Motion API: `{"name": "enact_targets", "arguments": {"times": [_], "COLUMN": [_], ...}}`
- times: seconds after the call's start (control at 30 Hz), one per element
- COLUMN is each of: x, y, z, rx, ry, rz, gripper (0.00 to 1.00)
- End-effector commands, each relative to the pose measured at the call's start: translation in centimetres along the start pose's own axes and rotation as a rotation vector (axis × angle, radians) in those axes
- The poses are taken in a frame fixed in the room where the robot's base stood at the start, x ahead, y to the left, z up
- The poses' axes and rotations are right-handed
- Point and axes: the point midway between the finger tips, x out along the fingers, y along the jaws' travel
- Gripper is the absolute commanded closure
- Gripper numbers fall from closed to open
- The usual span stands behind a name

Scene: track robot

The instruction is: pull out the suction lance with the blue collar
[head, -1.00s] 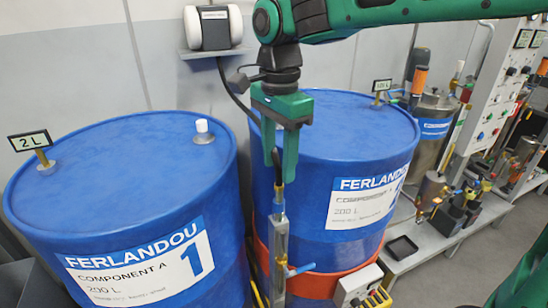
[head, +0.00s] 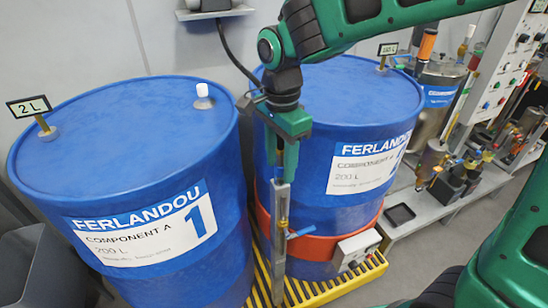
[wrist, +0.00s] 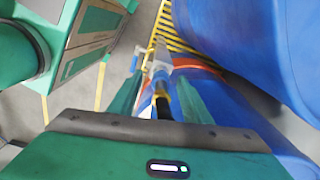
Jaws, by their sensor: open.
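A slim grey metal lance (head: 281,212) stands upright between the two blue drums, with a small blue lever on its right side. It also shows in the wrist view (wrist: 160,62), running away from me. My gripper (head: 281,177) points down directly over the lance's upper end. In the wrist view its two green fingers (wrist: 160,88) are apart, one on each side of the lance's dark top part. The fingers hide much of that top in the head view.
The left drum (head: 120,130) and the right drum (head: 340,100) stand close on both sides. An orange band (head: 305,243) with a grey control box (head: 357,250) rings the right drum. Yellow grating (head: 325,290) lies below. A bench with equipment (head: 425,205) is at right.

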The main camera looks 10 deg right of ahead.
Motion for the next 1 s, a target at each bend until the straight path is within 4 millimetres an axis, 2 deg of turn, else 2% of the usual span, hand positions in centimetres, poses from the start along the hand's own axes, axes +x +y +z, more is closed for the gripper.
{"name": "enact_targets", "arguments": {"times": [0.13,0.3,1.0], "x": [-0.01,-0.01,-0.57], "y": [0.01,0.03,0.13], "z": [-0.02,-0.02,-0.04], "rx": [0.0,0.0,0.001], "ry": [0.0,0.0,0.0], "rz": [0.0,0.001,0.004], "gripper": [0.58,0.99,1.0]}}
